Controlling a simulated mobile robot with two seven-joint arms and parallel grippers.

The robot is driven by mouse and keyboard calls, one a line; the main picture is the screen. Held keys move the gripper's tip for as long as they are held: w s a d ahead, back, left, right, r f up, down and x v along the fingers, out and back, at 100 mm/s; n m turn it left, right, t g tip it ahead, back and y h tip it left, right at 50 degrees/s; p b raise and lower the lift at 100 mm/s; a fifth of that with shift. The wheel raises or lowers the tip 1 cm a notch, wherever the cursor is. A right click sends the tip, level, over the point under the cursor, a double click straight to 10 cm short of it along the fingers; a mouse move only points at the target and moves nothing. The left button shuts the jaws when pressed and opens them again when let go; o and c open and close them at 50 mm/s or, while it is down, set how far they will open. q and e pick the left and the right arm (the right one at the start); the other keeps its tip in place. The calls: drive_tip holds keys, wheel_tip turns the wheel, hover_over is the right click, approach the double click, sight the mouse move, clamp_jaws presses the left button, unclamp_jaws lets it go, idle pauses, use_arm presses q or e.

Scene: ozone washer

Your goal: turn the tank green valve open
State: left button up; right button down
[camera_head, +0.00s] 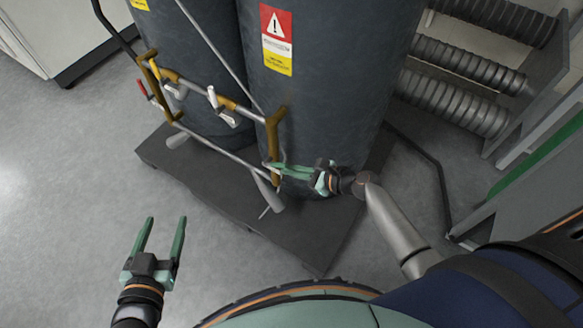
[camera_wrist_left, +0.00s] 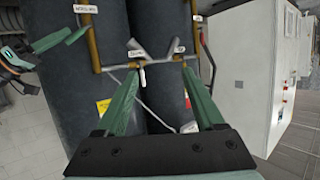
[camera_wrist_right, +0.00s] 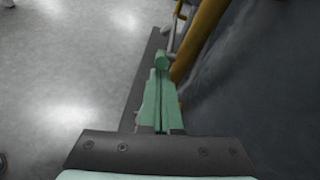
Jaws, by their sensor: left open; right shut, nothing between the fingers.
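Two dark tanks (camera_head: 325,90) carry brown and grey pipework (camera_head: 228,103) across their fronts. A valve with a red handle (camera_head: 142,88) is at the left end, and a pale-handled valve (camera_head: 213,97) is near the middle. My right gripper (camera_head: 272,167) is shut and empty beside the lower end of the right brown pipe. In the right wrist view, a rounded green piece (camera_wrist_right: 162,60) shows at its fingertips; I cannot tell whether it is the green valve's handle or touches the fingers. My left gripper (camera_head: 164,222) is open and empty above the floor, away from the pipes.
The tanks stand on a low dark platform (camera_head: 318,232). Ribbed grey hoses (camera_head: 455,100) and a rack lie at the right. A white cabinet (camera_head: 85,30) stands at the upper left. The floor at the left is clear.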

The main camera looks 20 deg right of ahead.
use_arm(q)
drive_tip(key=s+f+n+g+p, duration=0.1)
drive_tip(key=s+f+g+p, duration=0.1)
drive_tip(key=s+f+g, duration=0.2)
wheel_tip(320, 180, down, 4)
drive_tip(key=shift+s+d+g+y+p, duration=0.3)
drive_tip(key=shift+s+y+p, duration=0.1)
drive_tip(key=shift+s, duration=0.65)
use_arm(e)
drive_tip(key=shift+w+r+g+h, duration=0.1)
drive_tip(key=shift+r+g+h, duration=0.2)
drive_tip(key=shift+r, duration=0.05)
